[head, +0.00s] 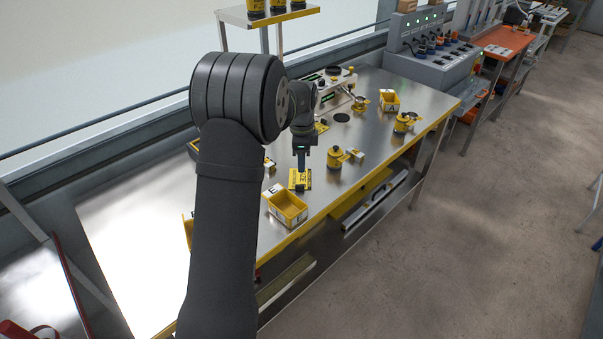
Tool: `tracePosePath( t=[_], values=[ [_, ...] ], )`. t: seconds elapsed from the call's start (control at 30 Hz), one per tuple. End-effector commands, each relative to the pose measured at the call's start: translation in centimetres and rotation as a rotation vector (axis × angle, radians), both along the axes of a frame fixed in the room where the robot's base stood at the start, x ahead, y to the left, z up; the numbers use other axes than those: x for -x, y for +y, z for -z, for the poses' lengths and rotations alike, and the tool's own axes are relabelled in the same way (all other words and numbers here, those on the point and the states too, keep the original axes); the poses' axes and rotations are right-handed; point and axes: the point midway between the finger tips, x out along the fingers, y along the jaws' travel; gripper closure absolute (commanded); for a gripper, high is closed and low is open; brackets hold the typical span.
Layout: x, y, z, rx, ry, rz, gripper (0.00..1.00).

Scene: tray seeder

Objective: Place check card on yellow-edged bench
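The yellow-edged bench (137,240) has a shiny steel top and a yellow front edge, and runs from lower left to upper right in the head view. A flat yellow piece with dark markings (304,184), which looks like the check card, is on or just above the bench top near the middle. My gripper (301,168) points down right over this piece, its tip at or touching it. The fingers are too small to tell whether they grip it. My arm hides part of the bench behind it.
A yellow-and-black jar (335,158) stands to the right. Another bin (389,102) and a jar (402,124) are farther back. The left bench top is largely bare.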

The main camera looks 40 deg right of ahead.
Motion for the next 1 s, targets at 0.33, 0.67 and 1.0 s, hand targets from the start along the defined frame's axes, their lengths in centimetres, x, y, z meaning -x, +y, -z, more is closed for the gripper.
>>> tracePosePath(
  t=[0.33,0.67,1.0],
  values=[
    [0.0,0.0,-2.9,-0.001,0.001,0.000,0.68],
    [0.0,0.0,-2.6,-0.001,0.001,0.000,0.68],
    [0.0,0.0,2.3,-0.004,0.002,0.000,0.68]
  ],
)
